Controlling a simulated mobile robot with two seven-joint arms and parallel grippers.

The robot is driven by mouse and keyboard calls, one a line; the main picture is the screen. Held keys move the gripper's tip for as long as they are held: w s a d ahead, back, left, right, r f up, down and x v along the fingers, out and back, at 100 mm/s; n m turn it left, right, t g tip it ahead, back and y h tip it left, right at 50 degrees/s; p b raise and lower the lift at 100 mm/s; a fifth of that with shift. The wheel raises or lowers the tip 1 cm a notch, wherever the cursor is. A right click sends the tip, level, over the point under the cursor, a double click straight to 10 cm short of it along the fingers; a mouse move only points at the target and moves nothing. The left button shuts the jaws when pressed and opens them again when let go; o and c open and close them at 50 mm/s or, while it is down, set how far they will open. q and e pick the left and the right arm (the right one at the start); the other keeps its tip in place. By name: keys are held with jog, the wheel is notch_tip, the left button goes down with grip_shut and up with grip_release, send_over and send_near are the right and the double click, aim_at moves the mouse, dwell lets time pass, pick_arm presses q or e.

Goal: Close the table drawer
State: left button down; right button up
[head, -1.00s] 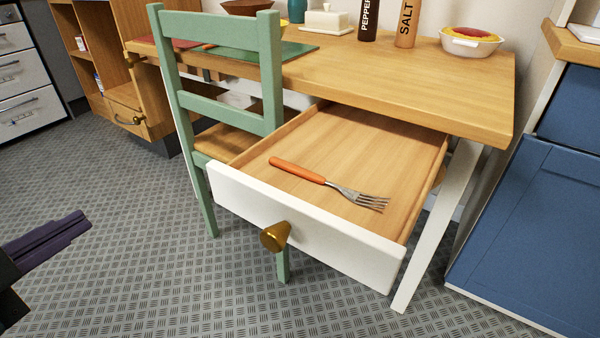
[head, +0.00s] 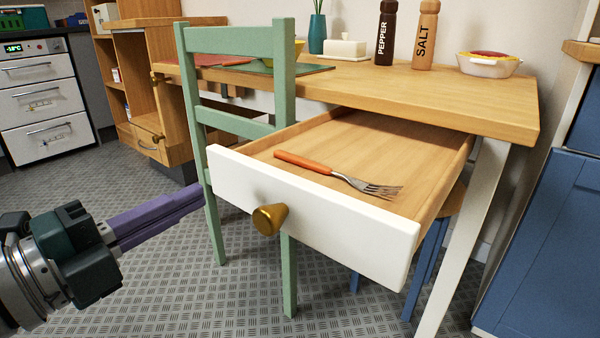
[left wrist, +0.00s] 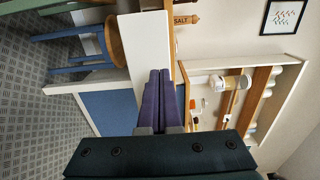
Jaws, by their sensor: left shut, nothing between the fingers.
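The table drawer (head: 310,217) is pulled well out from under the wooden table (head: 440,92). Its front is white with a brass knob (head: 270,219). A fork with an orange handle (head: 303,162) lies inside the drawer. My left gripper (head: 196,195) is at the left of the head view, its purple fingers shut and empty, pointing towards the drawer front and apart from it. The fingers also show in the left wrist view (left wrist: 160,100), with the white drawer front (left wrist: 143,60) beyond them. My right gripper is not in view.
A green chair (head: 284,75) stands close beside the drawer's left side. A blue-legged stool (head: 425,265) is under the drawer. A blue cabinet (head: 545,250) stands at the right. The floor in front of the drawer is clear.

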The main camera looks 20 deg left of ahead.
aim_at(241, 174)
pick_arm(q)
jog(key=shift+b+x, duration=0.5)
jog(key=shift+x, duration=2.25)
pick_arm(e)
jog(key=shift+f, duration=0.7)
